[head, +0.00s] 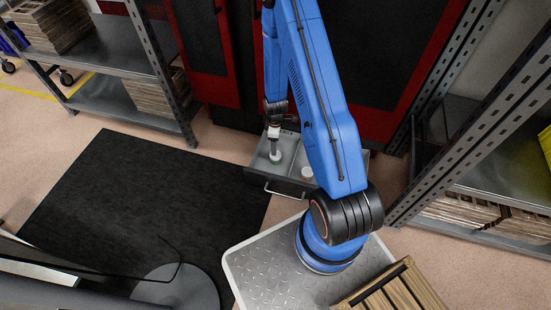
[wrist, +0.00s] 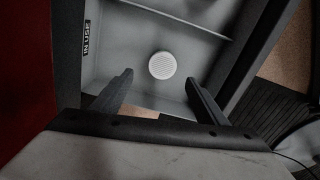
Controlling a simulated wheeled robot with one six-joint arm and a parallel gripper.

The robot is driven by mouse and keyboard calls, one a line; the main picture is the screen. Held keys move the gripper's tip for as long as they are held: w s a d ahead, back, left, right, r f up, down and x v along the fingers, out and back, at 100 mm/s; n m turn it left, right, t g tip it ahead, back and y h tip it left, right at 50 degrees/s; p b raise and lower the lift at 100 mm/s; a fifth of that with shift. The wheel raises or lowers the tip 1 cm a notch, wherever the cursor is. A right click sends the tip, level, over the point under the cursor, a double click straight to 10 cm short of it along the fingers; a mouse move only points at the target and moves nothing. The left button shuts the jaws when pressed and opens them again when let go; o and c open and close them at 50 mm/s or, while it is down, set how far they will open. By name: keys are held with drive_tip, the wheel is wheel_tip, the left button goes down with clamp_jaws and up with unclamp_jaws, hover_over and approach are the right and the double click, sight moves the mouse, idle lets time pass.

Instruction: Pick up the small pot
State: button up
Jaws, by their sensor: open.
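A small round white pot (wrist: 162,65) with a ribbed top lies in a compartment of the open grey drawer (wrist: 150,98). In the wrist view it is ahead of my gripper (wrist: 158,88), roughly midway between the two fingers and apart from them. My gripper is open and empty. In the head view my gripper (head: 275,145) points down into the left part of the drawer (head: 290,186), above a small pale greenish round thing (head: 275,157). A second white round thing (head: 307,172) sits further right in the drawer, partly beside my blue arm.
The drawer sticks out of a dark and red cabinet (head: 205,40). An "IN USE" label (wrist: 87,36) is on the drawer's inner left wall. A divider (wrist: 180,18) crosses the drawer. Metal shelves (head: 160,70) stand left and right. A wooden crate (head: 405,285) is near the front.

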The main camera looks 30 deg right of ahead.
sight(275, 158)
wheel_tip(275, 158, down, 5)
drive_tip(key=shift+f, duration=0.1)
drive_tip(key=shift+s+a+f, duration=0.1)
drive_tip(key=shift+s+f, duration=0.05)
drive_tip(key=shift+f, duration=1.15)
drive_tip(key=shift+s+f, duration=0.15)
drive_tip(key=shift+f, duration=1.15)
drive_tip(key=c, duration=1.2)
